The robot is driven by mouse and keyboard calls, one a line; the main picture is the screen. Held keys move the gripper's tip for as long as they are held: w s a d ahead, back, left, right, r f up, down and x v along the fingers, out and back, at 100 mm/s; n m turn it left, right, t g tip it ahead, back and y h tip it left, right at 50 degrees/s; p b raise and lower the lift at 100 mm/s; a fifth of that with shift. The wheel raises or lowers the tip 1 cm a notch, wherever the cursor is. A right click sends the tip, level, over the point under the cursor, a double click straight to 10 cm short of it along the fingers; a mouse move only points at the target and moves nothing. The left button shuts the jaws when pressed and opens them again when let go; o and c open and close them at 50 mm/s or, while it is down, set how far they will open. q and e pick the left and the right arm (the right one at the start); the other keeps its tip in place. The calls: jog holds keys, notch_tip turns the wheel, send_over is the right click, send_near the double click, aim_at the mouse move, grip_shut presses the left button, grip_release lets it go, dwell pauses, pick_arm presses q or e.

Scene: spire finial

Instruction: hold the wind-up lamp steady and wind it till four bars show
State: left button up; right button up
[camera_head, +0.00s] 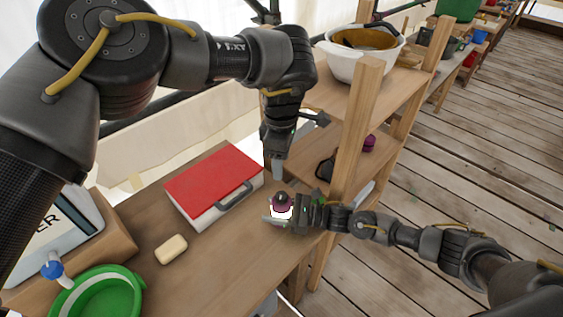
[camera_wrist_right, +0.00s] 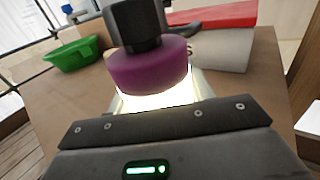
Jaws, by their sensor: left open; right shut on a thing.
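The wind-up lamp (camera_head: 281,209) stands near the right end of the wooden bench, with a purple cap, a dark knob on top and a bright white body. My right gripper (camera_head: 283,219) comes in from the right and is shut on its body. In the right wrist view, the purple cap (camera_wrist_right: 150,68) and dark knob (camera_wrist_right: 137,25) rise above the glowing body (camera_wrist_right: 155,97), in front of my gripper. My left gripper (camera_head: 279,170) points down just above the lamp, open, apparently apart from the knob. I cannot make out charge bars on the lamp.
A white case with a red lid (camera_head: 213,181) lies left of the lamp. A soap bar (camera_head: 171,249), a green basin (camera_head: 98,297) and a water container with a blue tap (camera_head: 53,268) are farther left. A wooden shelf post (camera_head: 355,130) stands close on the right.

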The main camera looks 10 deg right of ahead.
aim_at(278, 200)
pick_arm(q)
jog(key=shift+c, duration=0.2)
jog(key=s+d+f+m+g+h, duration=0.1)
jog(key=s+d+f+g+h, duration=0.15)
jog(key=f, duration=0.35)
jog(key=s+d+f+m+g+h, duration=0.1)
jog(key=s+d+f+h, duration=0.1)
jog(key=s+f, duration=0.25)
jog(key=s+d+f+h, duration=0.2)
jog(key=s+d+h, duration=0.5)
jog(key=h, duration=0.3)
jog(key=w+a+f+n+t+y, duration=0.1)
jog(key=w+a+n+t+y, duration=0.1)
jog(key=a+n+t, duration=0.75)
jog(key=w+a+n+t+y, duration=0.1)
jog(key=w+a+n+t, duration=0.2)
jog(key=a+n+t, duration=0.6)
jog(key=shift+m+g, duration=0.35)
jog(key=shift+g, duration=0.15)
jog(key=x, duration=1.1)
jog(key=shift+w+f, duration=0.2)
jog(key=shift+w, duration=0.05)
